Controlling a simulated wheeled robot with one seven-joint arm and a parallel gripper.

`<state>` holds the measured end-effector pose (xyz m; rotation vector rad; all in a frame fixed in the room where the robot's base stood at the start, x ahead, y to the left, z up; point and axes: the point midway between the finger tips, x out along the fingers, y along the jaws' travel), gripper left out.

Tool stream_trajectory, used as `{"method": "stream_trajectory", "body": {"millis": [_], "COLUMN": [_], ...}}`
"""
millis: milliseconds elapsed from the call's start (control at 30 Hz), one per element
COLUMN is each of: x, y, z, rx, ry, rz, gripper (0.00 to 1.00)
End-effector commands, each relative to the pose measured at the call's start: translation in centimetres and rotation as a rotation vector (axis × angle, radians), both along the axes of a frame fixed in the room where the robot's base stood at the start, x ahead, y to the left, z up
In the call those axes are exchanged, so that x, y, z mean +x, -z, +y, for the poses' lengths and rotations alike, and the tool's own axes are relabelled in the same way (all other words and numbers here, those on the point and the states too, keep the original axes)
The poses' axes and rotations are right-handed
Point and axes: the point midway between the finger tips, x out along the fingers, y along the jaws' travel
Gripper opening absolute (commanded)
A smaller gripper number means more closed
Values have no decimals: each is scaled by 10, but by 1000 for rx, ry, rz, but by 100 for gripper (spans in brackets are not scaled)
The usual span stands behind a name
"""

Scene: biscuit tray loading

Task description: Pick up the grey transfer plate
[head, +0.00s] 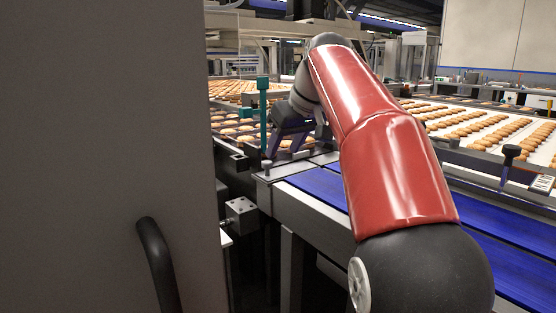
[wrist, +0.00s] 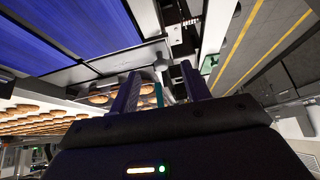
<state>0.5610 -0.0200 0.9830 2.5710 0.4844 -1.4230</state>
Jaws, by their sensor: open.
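A flat grey strip (head: 284,169) lies across the end of the blue belt in the head view, between belt and biscuits. It looks like the transfer plate, but I cannot tell for certain. It also shows in the wrist view (wrist: 118,67), beside the belt's end. My gripper (head: 278,147) is over the biscuit side of this strip, partly hidden by my arm. In the wrist view my gripper (wrist: 163,82) has its two fingers apart, with nothing held between them. I cannot tell whether a finger touches the strip.
Blue belts (head: 325,188) run to the right. Rows of biscuits (head: 232,127) lie on the conveyor beyond the strip. A teal post (head: 263,115) stands close beside my gripper. A large grey panel (head: 105,150) blocks the left of the head view.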

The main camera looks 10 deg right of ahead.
Motion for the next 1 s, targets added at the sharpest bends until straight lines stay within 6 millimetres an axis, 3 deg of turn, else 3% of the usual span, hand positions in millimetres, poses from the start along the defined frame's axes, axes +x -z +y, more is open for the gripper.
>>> {"method": "stream_trajectory", "body": {"millis": [167,733,1000], "x": [15,55,58], "y": [-4,48,52], "z": [1,20,21], "rx": [-10,-11,-10], "ry": [-29,-30,-28], "rz": [-9,-8,-12], "gripper": [47,47,47]}}
